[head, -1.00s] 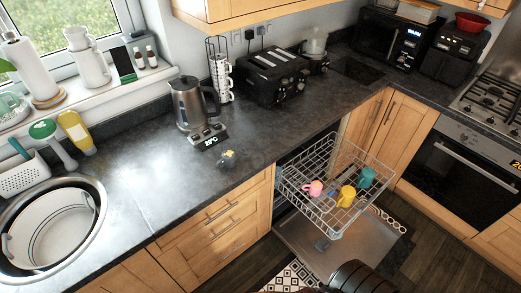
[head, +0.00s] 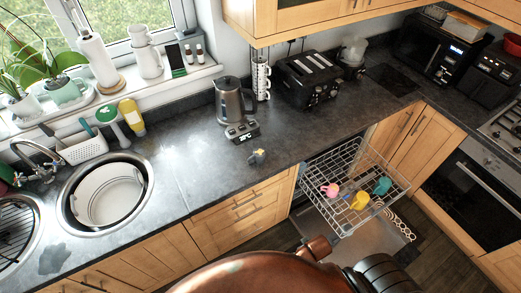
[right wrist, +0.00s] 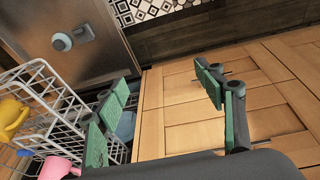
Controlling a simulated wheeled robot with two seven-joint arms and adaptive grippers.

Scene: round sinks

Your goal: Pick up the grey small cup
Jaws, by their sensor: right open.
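A blue-grey item (right wrist: 126,125) shows in the rack, partly hidden behind the left finger. My left gripper is not in view.
The pulled-out dishwasher rack (head: 342,222) holds a pink cup (head: 331,189), a yellow cup (head: 361,200) and a teal cup (head: 382,186). A kettle (head: 229,99), a scale (head: 242,132) and a toaster (head: 308,80) stand on the counter (head: 200,165). The round sink (head: 148,195) is at left.

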